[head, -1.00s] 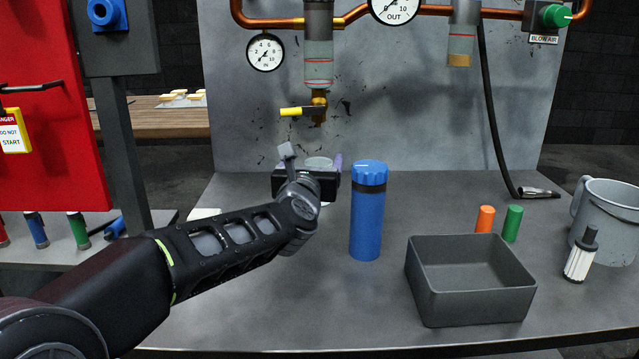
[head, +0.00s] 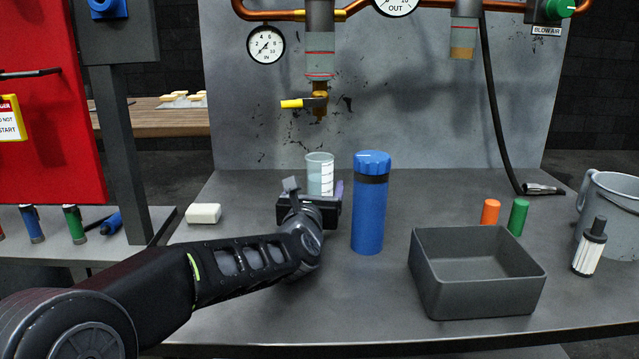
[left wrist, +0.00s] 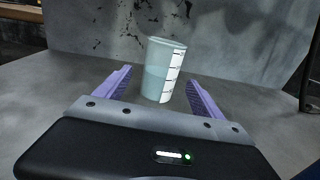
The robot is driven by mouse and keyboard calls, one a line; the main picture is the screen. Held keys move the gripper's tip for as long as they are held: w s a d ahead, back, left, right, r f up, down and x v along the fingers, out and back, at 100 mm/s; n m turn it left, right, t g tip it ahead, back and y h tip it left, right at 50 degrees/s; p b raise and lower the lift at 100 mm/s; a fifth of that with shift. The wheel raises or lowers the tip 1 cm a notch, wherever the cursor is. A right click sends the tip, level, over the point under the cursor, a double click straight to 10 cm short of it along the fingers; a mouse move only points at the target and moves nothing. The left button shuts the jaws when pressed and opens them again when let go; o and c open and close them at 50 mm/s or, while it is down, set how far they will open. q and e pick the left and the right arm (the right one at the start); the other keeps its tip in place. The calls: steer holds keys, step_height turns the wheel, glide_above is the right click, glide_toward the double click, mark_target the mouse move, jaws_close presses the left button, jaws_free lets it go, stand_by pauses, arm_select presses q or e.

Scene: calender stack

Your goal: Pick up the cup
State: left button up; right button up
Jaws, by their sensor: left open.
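In the left wrist view the cup (left wrist: 162,72) is just beyond and between the purple fingers. My left gripper (left wrist: 158,88) is open and empty, with a finger on each side of the line to the cup. In the head view my left gripper (head: 338,190) is in front of the cup and hides its lower part. I cannot tell whether the fingertips reach alongside it. My right gripper is not in view.
A blue bottle (head: 369,215) stands close to the right of my left gripper. A grey open bin (head: 440,292), orange and green cylinders, a filter and a large mug (head: 612,205) are further right. A white block (head: 203,213) lies to the left.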

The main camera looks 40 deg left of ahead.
mark_target(320, 176)
arm_select(q)
steer(key=x, duration=0.6)
steer(key=shift+s, duration=0.1)
steer(key=shift+c, duration=0.5)
steer(key=shift+r, duration=0.1)
jaws_close()
stand_by(0.6)
steer(key=shift+r, duration=0.15)
